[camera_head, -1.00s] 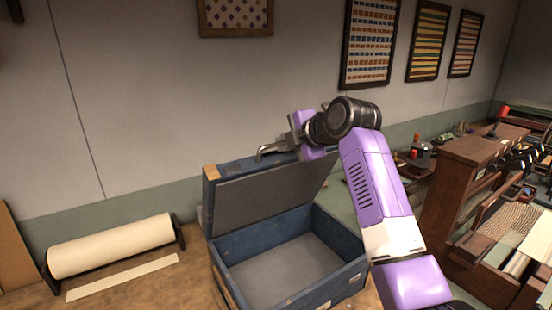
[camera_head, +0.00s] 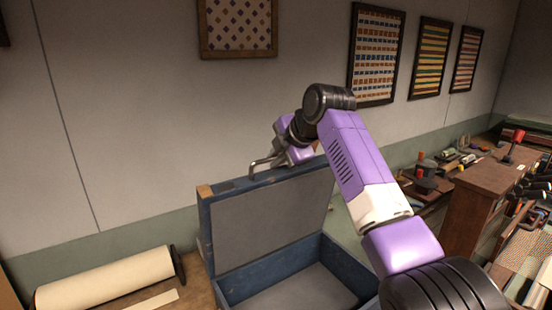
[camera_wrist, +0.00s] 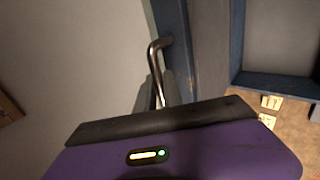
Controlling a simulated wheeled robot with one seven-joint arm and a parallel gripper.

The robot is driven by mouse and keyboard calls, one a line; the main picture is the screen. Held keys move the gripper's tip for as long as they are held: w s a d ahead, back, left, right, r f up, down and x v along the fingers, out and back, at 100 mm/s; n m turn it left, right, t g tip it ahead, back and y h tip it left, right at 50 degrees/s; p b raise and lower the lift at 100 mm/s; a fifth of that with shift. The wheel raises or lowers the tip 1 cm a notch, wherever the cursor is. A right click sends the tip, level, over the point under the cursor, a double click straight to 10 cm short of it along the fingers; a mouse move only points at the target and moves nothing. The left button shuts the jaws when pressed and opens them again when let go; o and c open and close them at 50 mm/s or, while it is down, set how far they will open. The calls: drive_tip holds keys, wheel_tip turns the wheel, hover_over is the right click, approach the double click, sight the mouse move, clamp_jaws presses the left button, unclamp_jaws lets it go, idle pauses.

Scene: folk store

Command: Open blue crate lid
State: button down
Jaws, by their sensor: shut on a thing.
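My gripper (camera_head: 285,158) is at the lid's top edge and shut on the handle.
A cream paper roll (camera_head: 105,280) lies on a stand at the left. A wooden bench (camera_head: 478,205) with spools and tools stands at the right. Framed textiles (camera_head: 377,52) hang on the wall behind. The wall is close behind the lid.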

drive_tip(key=c, duration=1.5)
unclamp_jaws()
drive_tip(key=shift+f, duration=0.15)
drive_tip(key=shift+s+d+r+b, duration=0.3)
drive_tip(key=shift+s+r+b, duration=0.05)
drive_tip(key=shift+r+b, duration=0.1)
drive_tip(key=b+v, duration=0.2)
drive_tip(key=v, duration=0.4)
drive_tip(key=shift+s+r, duration=0.2)
